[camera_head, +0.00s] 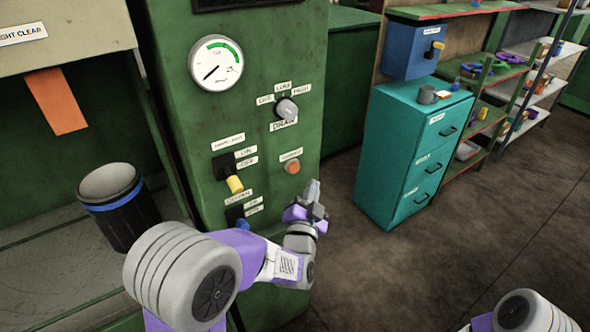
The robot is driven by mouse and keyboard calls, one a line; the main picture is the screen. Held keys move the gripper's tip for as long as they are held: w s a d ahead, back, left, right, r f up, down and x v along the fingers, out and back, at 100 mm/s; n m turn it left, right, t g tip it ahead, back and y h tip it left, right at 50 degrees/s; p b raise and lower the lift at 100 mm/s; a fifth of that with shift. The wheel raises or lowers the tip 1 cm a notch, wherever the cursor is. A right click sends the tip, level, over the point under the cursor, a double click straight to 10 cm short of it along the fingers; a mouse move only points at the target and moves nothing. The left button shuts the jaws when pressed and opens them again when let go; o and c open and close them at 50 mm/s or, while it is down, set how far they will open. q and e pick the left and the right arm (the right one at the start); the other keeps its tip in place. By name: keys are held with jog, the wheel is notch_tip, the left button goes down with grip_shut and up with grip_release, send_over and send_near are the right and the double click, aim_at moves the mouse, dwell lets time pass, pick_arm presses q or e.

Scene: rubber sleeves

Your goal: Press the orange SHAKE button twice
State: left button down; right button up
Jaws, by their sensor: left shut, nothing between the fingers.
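The round orange button (292,166) sits on the front of the green machine panel, under a small white label. My left gripper (313,188) is shut and empty, just below and to the right of the button in the picture, apart from it. My left arm comes in from the lower left and crosses in front of the panel's lower part. Part of my right arm shows at the bottom right corner; its gripper is out of the picture.
The panel also carries a gauge (216,63), a grey rotary knob (286,108), a yellow-handled switch (234,183) and a blue-handled switch (242,224). A black bin with a blue band (121,207) stands left. A teal cabinet (391,158) stands right, with open floor before it.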

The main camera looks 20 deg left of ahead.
pick_arm(q)
jog(key=shift+w+a+b, duration=0.2)
jog(key=shift+w+a, duration=0.5)
jog(key=shift+a, duration=0.2)
jog(key=shift+w+a+b, duration=0.15)
jog(key=shift+w+a, duration=0.55)
jog(key=shift+a, duration=0.2)
jog(key=shift+w+a, duration=0.1)
jog(key=shift+a, duration=0.05)
dwell(0.6)
jog(key=shift+w+a, duration=0.2)
jog(key=shift+w+a+b, duration=0.2)
jog(key=shift+a+b, duration=0.05)
jog(key=shift+b, duration=0.05)
dwell(0.7)
dwell(0.3)
jog(key=shift+s+d, duration=0.5)
jog(key=shift+d, duration=0.1)
jog(key=shift+s+d, duration=0.8)
jog(key=shift+d, duration=0.2)
jog(key=shift+s+d, duration=0.75)
jog(key=shift+d, duration=0.25)
